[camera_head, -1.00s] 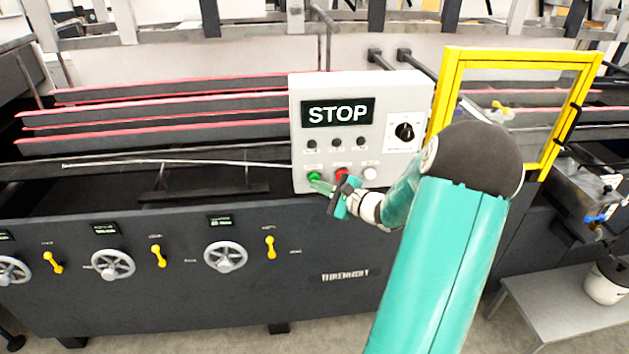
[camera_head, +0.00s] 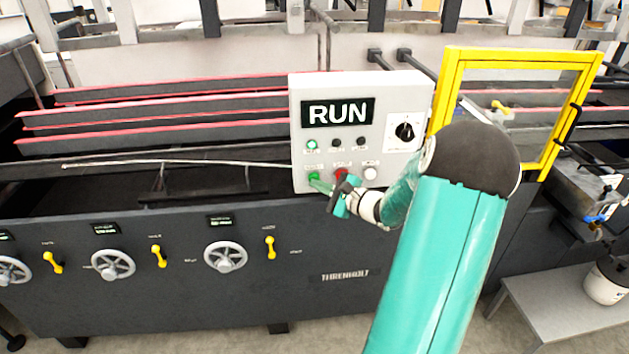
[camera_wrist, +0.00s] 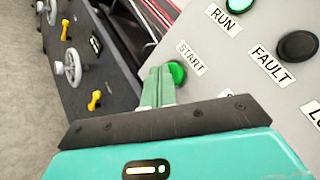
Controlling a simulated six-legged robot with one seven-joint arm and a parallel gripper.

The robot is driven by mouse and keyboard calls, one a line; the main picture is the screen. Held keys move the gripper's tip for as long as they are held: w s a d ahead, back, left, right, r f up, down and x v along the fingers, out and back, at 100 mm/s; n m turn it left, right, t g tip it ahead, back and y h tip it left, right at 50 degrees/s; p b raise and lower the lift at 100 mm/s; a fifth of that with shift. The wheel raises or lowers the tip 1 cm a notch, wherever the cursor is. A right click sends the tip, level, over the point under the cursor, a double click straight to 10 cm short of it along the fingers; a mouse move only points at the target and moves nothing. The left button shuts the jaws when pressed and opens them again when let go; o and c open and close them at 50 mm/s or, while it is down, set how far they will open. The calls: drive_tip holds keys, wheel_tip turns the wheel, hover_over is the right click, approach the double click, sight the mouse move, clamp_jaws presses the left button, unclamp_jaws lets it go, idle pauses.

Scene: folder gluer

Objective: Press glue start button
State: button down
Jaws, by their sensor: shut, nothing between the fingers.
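The control box (camera_head: 385,100) is grey-white and stands on the machine. Its display (camera_head: 338,112) reads RUN, and the green lamp (camera_head: 312,145) at its upper left is lit; the lit lamp also shows in the wrist view (camera_wrist: 240,4). The green start button (camera_head: 313,176) is at the lower left of the box, with its START label in the wrist view (camera_wrist: 190,58). My gripper (camera_head: 318,186) is shut and empty, its fingertips (camera_wrist: 160,72) at the start button (camera_wrist: 177,72). The fingers hide part of the button, and I cannot tell whether they touch it.
A red button (camera_head: 341,174) and a white button (camera_head: 370,174) sit right of the green one. A black rotary knob (camera_head: 404,131) is above them. A yellow guard frame (camera_head: 447,95) stands right of the box. Handwheels (camera_head: 225,257) and yellow levers (camera_head: 269,247) line the machine's front.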

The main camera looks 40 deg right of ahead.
drive_tip(key=shift+s+a, duration=0.45)
drive_tip(key=shift+s, duration=0.25)
drive_tip(key=shift+s+a, duration=0.75)
drive_tip(key=shift+s, duration=0.3)
drive_tip(key=shift+s+a, duration=0.7)
drive_tip(key=shift+s, duration=0.35)
drive_tip(key=a+r+n+g+y, duration=0.1)
drive_tip(key=a+n+g+y, duration=0.2)
drive_tip(key=a, duration=0.5)
drive_tip(key=s+a+r+n+g+y, duration=0.1)
drive_tip(key=a+n+g, duration=0.2)
drive_tip(key=a+n, duration=0.3)
drive_tip(key=a+r+n+g+y, duration=0.1)
drive_tip(key=a+r+n+g, duration=0.15)
drive_tip(key=a, duration=0.65)
drive_tip(key=s+a+r+n+g+h, duration=0.1)
drive_tip(key=s+a+r+n+h, duration=0.2)
drive_tip(key=s+n, duration=0.3)
drive_tip(key=s+a+r+n+g+h, duration=0.1)
drive_tip(key=s+a+r+n+h, duration=0.2)
drive_tip(key=s+a+n+h, duration=0.2)
drive_tip(key=shift+s+r+n+g, duration=0.2)
drive_tip(key=shift+s+n+g, duration=0.15)
drive_tip(key=shift+s+n, duration=0.6)
